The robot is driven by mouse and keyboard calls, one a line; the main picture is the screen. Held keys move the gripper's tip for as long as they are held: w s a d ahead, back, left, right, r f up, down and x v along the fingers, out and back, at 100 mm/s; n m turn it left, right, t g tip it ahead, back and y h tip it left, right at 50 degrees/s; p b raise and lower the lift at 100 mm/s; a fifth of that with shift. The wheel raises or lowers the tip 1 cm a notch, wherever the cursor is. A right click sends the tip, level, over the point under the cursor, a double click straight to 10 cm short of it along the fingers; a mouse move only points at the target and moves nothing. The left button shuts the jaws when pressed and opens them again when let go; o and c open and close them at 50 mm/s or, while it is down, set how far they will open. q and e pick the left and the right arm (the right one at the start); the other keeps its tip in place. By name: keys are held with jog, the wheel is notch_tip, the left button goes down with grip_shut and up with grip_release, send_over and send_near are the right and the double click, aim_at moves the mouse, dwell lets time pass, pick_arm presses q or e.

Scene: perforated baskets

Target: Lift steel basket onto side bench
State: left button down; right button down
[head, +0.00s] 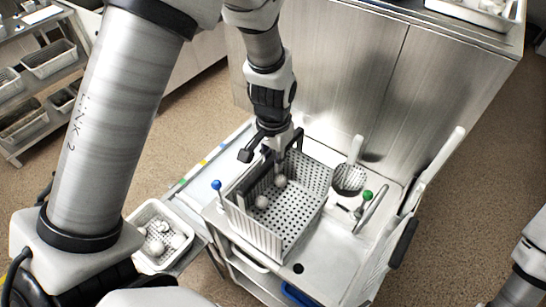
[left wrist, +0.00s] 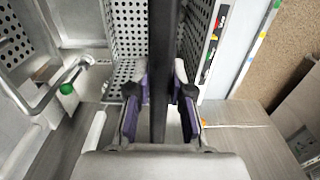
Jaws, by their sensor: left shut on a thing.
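The steel basket (head: 267,237) has perforated walls and floor and holds a few white round pieces. It sits upright at the sink unit in the middle of the head view; I cannot tell whether its bottom touches anything. My left gripper (head: 284,148) is at the basket's far edge, shut on its dark handle bar. In the left wrist view the fingers (left wrist: 160,95) flank this bar, and the basket's perforated wall (left wrist: 129,38) shows behind. A pale side bench (head: 203,172) with coloured marks lies left of the basket. My right gripper is out of view.
A perforated ladle (head: 349,178) and a green-knobbed tap (head: 373,208) stand right of the basket. A blue-knobbed lever (head: 217,186) is at its left. A white tray (head: 146,212) with white pieces sits lower left. Steel cabinets (head: 350,75) stand behind.

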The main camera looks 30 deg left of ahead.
pick_arm(q)
jog(key=shift+f+b, duration=0.3)
jog(key=shift+f, duration=0.3)
dwell(0.4)
jog(key=c, duration=1)
grip_release()
jog(key=shift+s+r, duration=0.1)
jog(key=shift+o, duration=0.2)
notch_tip(320, 180, up, 12)
jog(key=shift+d, duration=0.1)
